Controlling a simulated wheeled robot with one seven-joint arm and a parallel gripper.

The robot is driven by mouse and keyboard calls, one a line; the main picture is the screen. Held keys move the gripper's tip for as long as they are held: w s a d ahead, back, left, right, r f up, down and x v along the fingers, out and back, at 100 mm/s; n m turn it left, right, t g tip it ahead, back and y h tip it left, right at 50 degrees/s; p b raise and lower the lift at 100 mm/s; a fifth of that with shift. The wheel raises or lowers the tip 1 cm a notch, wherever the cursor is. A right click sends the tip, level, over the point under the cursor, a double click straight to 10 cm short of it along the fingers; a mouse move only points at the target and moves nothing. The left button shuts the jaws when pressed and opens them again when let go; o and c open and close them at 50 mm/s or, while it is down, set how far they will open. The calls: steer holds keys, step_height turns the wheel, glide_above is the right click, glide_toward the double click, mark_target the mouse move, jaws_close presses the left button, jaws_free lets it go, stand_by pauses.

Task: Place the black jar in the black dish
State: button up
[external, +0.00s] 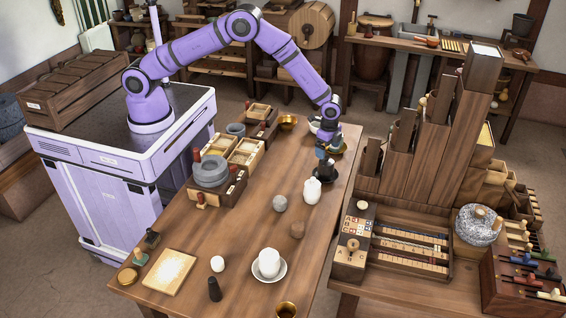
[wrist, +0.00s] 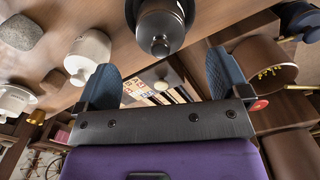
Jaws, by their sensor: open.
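The black jar (external: 323,164) stands upright on the table's right side, just below my gripper (external: 327,148). A wider black dish (external: 318,177) shows around its foot, and the jar appears to stand in it, though the gripper partly covers the view. In the wrist view the black jar (wrist: 160,42) shows its knobbed lid, beyond the fingertips and roughly between them. My gripper (wrist: 162,88) is open, with nothing between its two blue-grey fingers.
A white lidded jar (external: 312,190) stands close in front of the black jar. A grey stone (external: 280,204) and a brown stone (external: 297,230) lie nearby. A white cup (external: 268,262) sits on a saucer. Wooden racks (external: 420,150) rise to the right.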

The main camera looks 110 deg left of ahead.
steer(key=shift+r, duration=3)
steer(key=s+d+r+n+t, duration=0.1)
steer(key=s+d+r, duration=0.2)
steer(key=s+r, duration=0.6)
steer(key=s+d+r+t, duration=0.15)
steer(key=s+r, duration=0.25)
steer(key=r, duration=0.8)
steer(key=s+d+r+n, duration=0.1)
steer(key=s+d+r, duration=0.2)
steer(key=s+r, duration=0.6)
steer(key=s+d+r+n+t, duration=0.1)
steer(key=s+d+r, duration=0.1)
steer(key=s, duration=1.2)
steer(key=s+d+r+n+t, duration=0.1)
steer(key=s+r, duration=0.3)
steer(key=s, duration=1)
steer(key=shift+s+d+n+t, duration=0.3)
steer(key=shift+d+t, duration=0.05)
steer(key=shift+d, duration=0.35)
